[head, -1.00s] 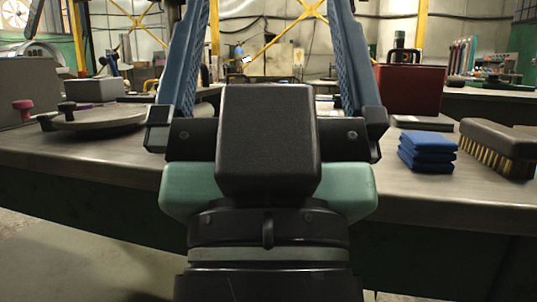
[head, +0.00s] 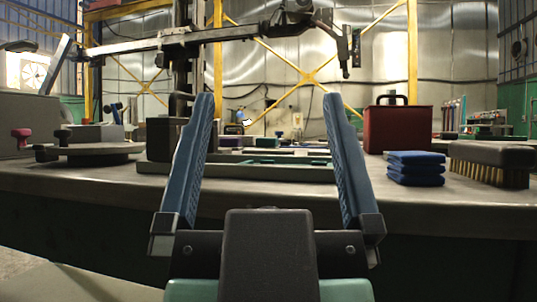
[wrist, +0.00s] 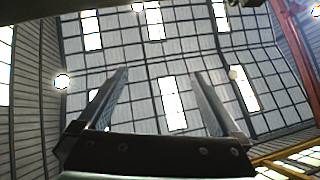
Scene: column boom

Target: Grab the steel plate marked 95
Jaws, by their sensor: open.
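My gripper (head: 268,95) is open and empty in the head view. Its two blue fingers point up and stand wide apart in front of the workbench. In the wrist view my gripper (wrist: 160,72) is open against the roof panels and lights, with nothing between the fingers. I cannot make out a steel plate marked 95 in either view. A round grey disc (head: 100,149) lies at the left of the bench, and I see no number on it.
The workbench (head: 420,198) spans the view. A green-edged tray (head: 262,170) lies behind the fingers. A dark box (head: 160,138) is left of it. At right are folded blue cloths (head: 415,168), a red case (head: 398,128) and a brush (head: 492,163). A dark boom (head: 130,46) crosses above.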

